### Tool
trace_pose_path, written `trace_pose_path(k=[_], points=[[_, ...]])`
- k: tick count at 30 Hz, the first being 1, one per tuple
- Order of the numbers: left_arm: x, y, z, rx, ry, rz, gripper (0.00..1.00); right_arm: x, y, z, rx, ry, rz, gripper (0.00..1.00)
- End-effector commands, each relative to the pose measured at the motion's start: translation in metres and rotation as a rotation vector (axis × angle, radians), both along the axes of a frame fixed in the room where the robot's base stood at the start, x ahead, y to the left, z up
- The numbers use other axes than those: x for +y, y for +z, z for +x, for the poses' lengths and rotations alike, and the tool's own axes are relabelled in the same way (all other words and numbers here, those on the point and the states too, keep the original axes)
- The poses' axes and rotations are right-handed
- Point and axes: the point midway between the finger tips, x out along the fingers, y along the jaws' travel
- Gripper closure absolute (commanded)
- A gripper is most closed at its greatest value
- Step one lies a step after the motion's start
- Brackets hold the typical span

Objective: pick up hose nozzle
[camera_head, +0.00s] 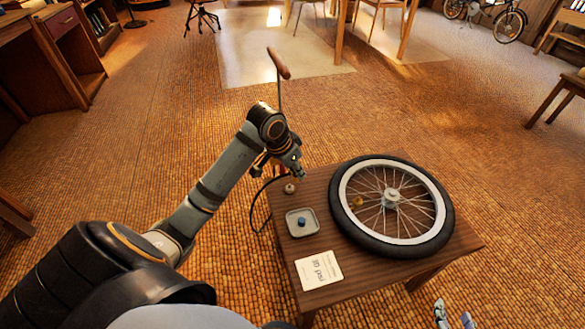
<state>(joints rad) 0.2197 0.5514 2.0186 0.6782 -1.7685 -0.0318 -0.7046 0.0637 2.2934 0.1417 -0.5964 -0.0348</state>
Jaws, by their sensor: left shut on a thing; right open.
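My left gripper (299,174) is over the back left corner of the small wooden table and is shut on the hose nozzle, which its fingers mostly hide. A black hose (252,212) curves up from the floor beside the table to this gripper. The floor pump (279,66) stands behind my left arm; its wooden handle shows and its lower part is hidden. My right gripper (453,314) is open and empty at the bottom edge, in front of the table.
A spoked wheel with a black tyre (436,237) lies flat on the table (352,273), with a small brass-coloured part (358,201) at its left. A small round piece (289,188), a grey tray (293,233) holding a blue cap (302,222), and a printed card (318,270) are left of it.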

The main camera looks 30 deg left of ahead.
Motion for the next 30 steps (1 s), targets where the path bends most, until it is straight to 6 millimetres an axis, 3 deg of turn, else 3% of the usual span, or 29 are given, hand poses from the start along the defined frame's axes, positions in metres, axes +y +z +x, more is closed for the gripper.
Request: trace_pose_path(k=[3, 9, 12, 18, 24, 30], points=[[-0.007, 0.012, -0.002, -0.002, 0.0, -0.001, 1.0, 0.003, -0.032, -0.032, 0.172, 0.012, 0.006, 0.52], [-0.018, 0.024, -0.006, -0.003, 0.0, -0.001, 1.0, 0.008, -0.075, -0.089, 0.434, 0.033, 0.02, 0.52], [-0.048, 0.04, -0.017, -0.004, -0.004, -0.012, 1.0, 0.008, -0.076, -0.111, 0.561, 0.045, 0.011, 0.52], [-0.081, 0.056, -0.03, -0.001, 0.0, -0.009, 1.0, 0.002, -0.059, -0.112, 0.641, 0.047, -0.02, 0.52], [-0.097, 0.062, -0.036, -0.001, -0.001, -0.004, 1.0, -0.005, -0.043, -0.117, 0.725, 0.042, -0.05, 0.52], [-0.1, 0.061, -0.039, 0.0, 0.0, 0.001, 1.0, -0.007, -0.04, -0.119, 0.752, 0.04, -0.059, 0.52]])
